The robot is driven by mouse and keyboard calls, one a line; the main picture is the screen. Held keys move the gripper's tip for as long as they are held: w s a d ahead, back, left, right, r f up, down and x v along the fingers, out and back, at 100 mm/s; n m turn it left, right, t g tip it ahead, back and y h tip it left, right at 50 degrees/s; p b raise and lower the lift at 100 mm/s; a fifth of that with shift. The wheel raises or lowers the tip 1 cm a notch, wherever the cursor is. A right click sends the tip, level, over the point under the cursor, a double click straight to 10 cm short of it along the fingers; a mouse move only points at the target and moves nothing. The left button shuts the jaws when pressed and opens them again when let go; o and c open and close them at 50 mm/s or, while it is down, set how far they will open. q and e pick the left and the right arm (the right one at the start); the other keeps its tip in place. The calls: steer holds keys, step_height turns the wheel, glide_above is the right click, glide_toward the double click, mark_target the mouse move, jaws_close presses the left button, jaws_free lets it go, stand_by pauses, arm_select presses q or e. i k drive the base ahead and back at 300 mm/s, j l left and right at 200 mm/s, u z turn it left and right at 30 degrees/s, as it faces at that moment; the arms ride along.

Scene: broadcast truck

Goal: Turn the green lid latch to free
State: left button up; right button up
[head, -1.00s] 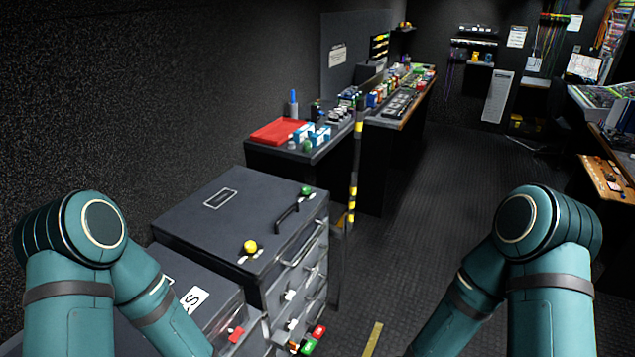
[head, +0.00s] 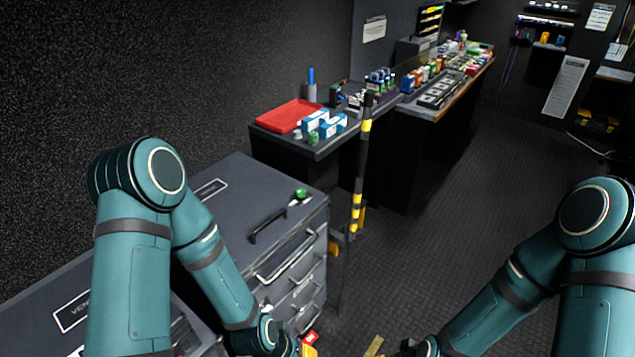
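The green latch (head: 300,194) is a small round knob on a pale plate at the far right corner of the grey cabinet lid (head: 235,180). The lid lies shut, with a black bar handle (head: 267,226) near its front edge. My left arm crosses in front of the cabinet. Its wrist end (head: 278,340) is at the bottom edge, below and apart from the latch. My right wrist end (head: 425,347) is also at the bottom edge, over the floor. The yellow knob is hidden behind my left arm.
A bench with a red tray (head: 288,116) and small boxes stands behind the cabinet. A black and yellow striped post (head: 361,165) rises just right of the cabinet. A long equipment desk (head: 440,105) runs farther back.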

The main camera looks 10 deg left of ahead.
mark_target(300, 192)
steer(key=i+l, duration=0.35)
steer(key=i+l+u, duration=0.1)
steer(key=i+l, duration=0.25)
steer(key=l, duration=0.15)
